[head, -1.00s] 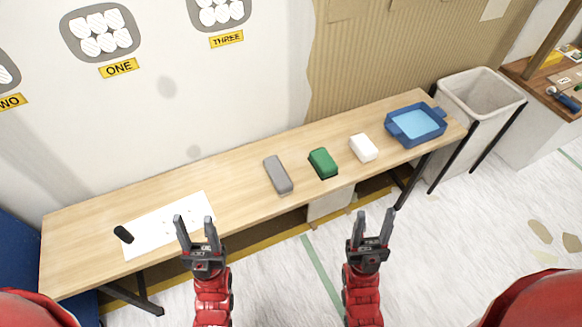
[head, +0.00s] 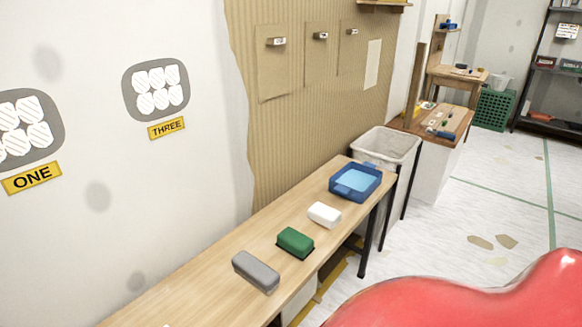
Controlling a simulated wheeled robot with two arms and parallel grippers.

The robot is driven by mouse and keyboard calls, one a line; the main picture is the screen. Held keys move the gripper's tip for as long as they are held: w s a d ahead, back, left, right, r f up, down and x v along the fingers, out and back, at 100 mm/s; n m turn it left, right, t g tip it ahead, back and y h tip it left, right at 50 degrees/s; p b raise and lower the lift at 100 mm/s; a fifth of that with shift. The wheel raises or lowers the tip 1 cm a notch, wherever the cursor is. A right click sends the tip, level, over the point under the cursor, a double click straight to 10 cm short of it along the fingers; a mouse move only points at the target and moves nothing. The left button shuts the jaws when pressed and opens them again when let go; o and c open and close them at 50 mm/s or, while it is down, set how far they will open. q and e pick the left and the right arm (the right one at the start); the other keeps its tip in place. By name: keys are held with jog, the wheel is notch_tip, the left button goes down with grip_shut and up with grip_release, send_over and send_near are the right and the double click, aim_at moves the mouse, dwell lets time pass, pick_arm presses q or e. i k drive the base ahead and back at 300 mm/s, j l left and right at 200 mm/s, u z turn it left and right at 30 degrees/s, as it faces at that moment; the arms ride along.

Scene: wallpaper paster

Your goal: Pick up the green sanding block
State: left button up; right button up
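The green sanding block (head: 295,242) lies on the long wooden table (head: 190,284), toward its right part in the head view. It sits between a grey block (head: 256,271) and a white block (head: 324,214), apart from both. Nothing covers it. Neither of my grippers shows in the head view now; only a red part of my own body fills the lower right.
A blue tray (head: 356,182) with a light blue inside stands at the table's far end. A pale bin (head: 388,150) stands just beyond it. The wall runs along the table's left side. Open floor (head: 476,205) lies to the right.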

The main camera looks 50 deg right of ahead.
aim_at(293, 242)
jog(key=k+l+z, duration=0.1)
jog(key=z, duration=1.4)
